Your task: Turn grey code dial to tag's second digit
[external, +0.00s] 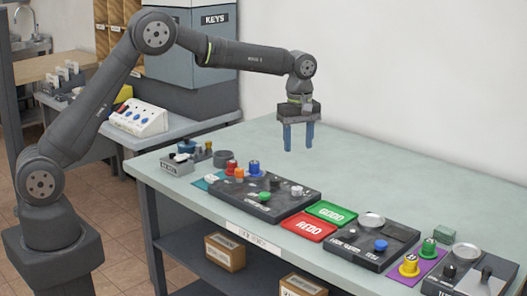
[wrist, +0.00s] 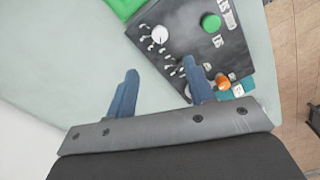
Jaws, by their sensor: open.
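The grey code dial (external: 297,190) sits on the right part of a dark panel (external: 282,205) on the table. In the wrist view the dial (wrist: 160,34) looks pale and round, with small white marks around it, too small to read. A white label (wrist: 217,41) on the panel shows digits, perhaps 15; I cannot tell whether it is the tag. My gripper (external: 298,140) is open and empty, with blue fingers pointing down, well above the table and behind the panel. In the wrist view its fingertips (wrist: 160,78) are apart, with the dial beyond them.
A green knob (external: 264,196) is on the same panel, with orange (external: 239,174) and blue (external: 253,167) knobs at its back left. Red (external: 303,228) and green (external: 332,212) trays lie right of it. Further panels stand at the right. The table's back is clear.

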